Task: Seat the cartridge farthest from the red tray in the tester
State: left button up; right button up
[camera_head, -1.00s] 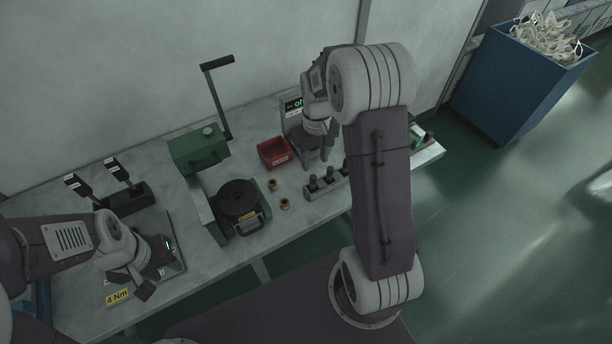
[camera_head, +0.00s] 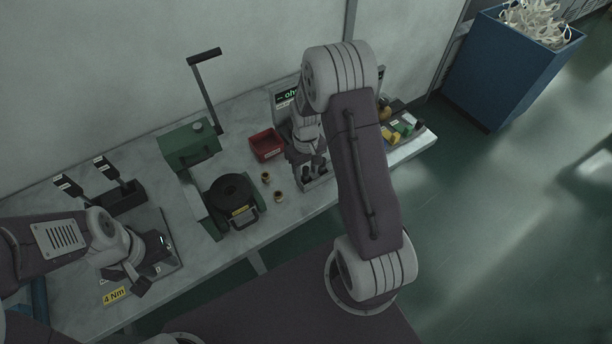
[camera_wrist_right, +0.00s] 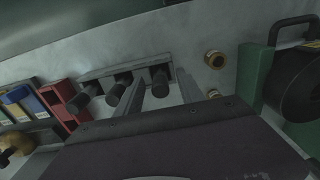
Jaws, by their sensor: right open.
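The red tray (camera_head: 266,144) sits on the bench left of the tester's lit display (camera_head: 286,97); my right arm covers much of the tester. Black cylinders, seemingly the cartridges, stand in a grey rack (camera_wrist_right: 98,75). In the right wrist view they are a left one (camera_wrist_right: 80,103), a middle one (camera_wrist_right: 118,92) and a right one (camera_wrist_right: 160,82). My right gripper (camera_head: 308,170) is over the rack, open; its fingers (camera_wrist_right: 160,95) appear on either side of the right cylinder, contact unclear. My left gripper (camera_head: 152,270) is over a plate at the left; its jaw gap is unclear.
Two brass cups (camera_head: 279,197) lie between the rack and a green machine with a black wheel (camera_head: 232,193). A green press (camera_head: 188,146) with a long lever stands behind. Coloured bins (camera_wrist_right: 22,100) are beyond the rack. A blue crate (camera_head: 508,70) is on the floor.

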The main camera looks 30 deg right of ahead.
jog(key=shift+r, duration=0.1)
grip_shut()
jog(key=shift+r, duration=0.3)
jog(key=r, duration=0.4)
jog(key=shift+s+d, duration=0.1)
jog(key=shift+s, duration=0.2)
jog(key=s+d+r, duration=0.3)
jog(key=s+r, duration=0.3)
jog(key=s, duration=0.4)
jog(key=shift+s+d+r, duration=0.15)
jog(key=shift+s+r, duration=0.1)
